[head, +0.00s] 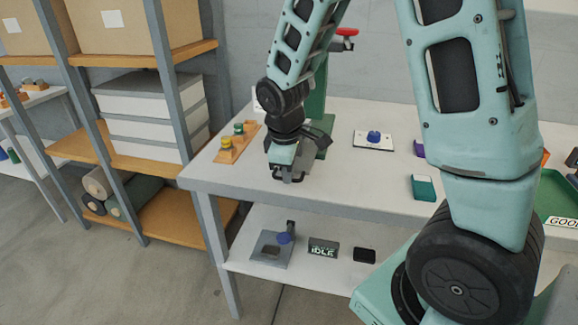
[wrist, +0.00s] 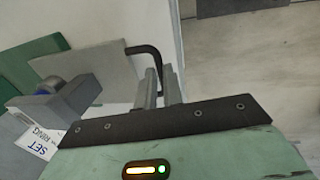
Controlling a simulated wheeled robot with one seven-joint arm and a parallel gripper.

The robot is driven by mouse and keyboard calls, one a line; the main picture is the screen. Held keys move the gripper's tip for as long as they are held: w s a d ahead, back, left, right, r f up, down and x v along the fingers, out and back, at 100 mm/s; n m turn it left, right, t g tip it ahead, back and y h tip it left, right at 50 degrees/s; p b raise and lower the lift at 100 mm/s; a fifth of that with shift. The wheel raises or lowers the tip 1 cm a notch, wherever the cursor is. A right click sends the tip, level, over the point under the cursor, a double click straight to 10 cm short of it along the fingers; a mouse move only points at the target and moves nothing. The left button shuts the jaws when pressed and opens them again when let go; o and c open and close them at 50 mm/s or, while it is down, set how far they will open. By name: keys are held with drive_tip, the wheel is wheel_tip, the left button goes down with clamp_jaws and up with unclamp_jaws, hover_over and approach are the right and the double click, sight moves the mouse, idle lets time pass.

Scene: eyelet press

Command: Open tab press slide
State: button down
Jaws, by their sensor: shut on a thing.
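The tab press shows as a green column (head: 318,115) with a red-ended lever (head: 347,32), mostly behind my arm in the head view. In the wrist view its slide appears as a flat grey plate (wrist: 112,72) with a black bent handle (wrist: 150,50) at its right edge. My gripper (wrist: 160,85) is shut on the handle, with a finger on either side of it. In the head view my gripper (head: 287,177) is low at the table's front edge, and it hides most of the slide. I cannot tell how far the slide is out.
A wooden holder (head: 232,150) with yellow and green knobs stands left of the press. A white plate (head: 373,141) with a blue knob and a teal box (head: 423,187) lie to the right. A grey block (wrist: 75,97) and a SET label (wrist: 42,142) sit close left of my gripper.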

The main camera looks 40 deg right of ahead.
drive_tip(key=c, duration=1.5)
unclamp_jaws()
drive_tip(key=shift+r, duration=0.15)
drive_tip(key=r, duration=0.5)
drive_tip(key=s+a+r+p, duration=0.1)
drive_tip(key=r, duration=0.5)
drive_tip(key=s+a+r, duration=0.1)
drive_tip(key=r, duration=0.5)
drive_tip(key=shift+a+p, duration=0.2)
drive_tip(key=shift+p, duration=0.15)
drive_tip(key=s+a+f+p, duration=0.1)
drive_tip(key=s+a+f, duration=0.1)
drive_tip(key=s+a, duration=0.4)
drive_tip(key=s+a+f+y+p, duration=0.1)
drive_tip(key=s+a+f, duration=0.1)
drive_tip(key=s+a, duration=0.4)
drive_tip(key=s+a+f+g+y+p, duration=0.1)
drive_tip(key=s+a+f, duration=0.1)
drive_tip(key=s+a, duration=0.5)
drive_tip(key=shift+s, duration=0.25)
